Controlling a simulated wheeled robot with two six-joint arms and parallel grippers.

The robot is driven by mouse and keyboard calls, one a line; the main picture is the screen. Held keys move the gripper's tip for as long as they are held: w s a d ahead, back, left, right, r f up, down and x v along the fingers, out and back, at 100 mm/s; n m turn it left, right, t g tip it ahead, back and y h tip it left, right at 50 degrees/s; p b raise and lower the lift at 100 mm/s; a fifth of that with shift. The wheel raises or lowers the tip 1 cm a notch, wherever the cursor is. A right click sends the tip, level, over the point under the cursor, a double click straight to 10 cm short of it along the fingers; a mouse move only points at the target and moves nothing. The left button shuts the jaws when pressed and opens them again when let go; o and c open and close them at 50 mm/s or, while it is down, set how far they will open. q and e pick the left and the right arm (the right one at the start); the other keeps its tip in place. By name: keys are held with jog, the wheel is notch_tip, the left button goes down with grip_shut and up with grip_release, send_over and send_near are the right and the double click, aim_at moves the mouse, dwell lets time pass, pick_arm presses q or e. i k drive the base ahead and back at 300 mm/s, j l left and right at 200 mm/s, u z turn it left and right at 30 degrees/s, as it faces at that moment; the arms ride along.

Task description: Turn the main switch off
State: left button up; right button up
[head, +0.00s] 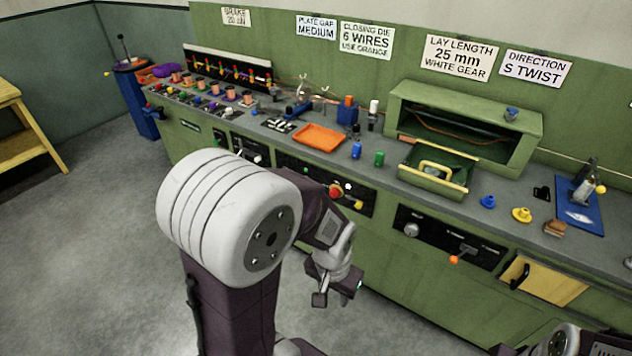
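A black control panel (300,168) on the green bench front carries a red button (336,191) and a yellow handle (351,202). A second black panel (428,230) to its right has a grey dial (411,230) and a lever with an orange tip (454,259). No readable label shows which control is the main switch. My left gripper (338,291) is in front of the bench, below the yellow handle and apart from it. Its fingers look spread, with nothing seen between them. My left arm hides part of the bench front. My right gripper is not in view.
The bench top holds an orange tray (319,137), a green box (437,169) and several small parts. A yellow wooden stand (22,135) is at the far left. The grey floor between is clear.

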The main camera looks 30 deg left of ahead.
aim_at(334, 192)
jog(key=i+j+z, duration=0.15)
jog(key=j+z, duration=0.15)
jog(key=j, duration=0.5)
jog(key=j+z, duration=0.25)
jog(key=j, duration=0.6)
jog(key=j+z, duration=0.3)
jog(key=j, duration=0.55)
jog(key=k+j+z, duration=0.1)
jog(key=j+z, duration=0.2)
jog(key=j, duration=0.5)
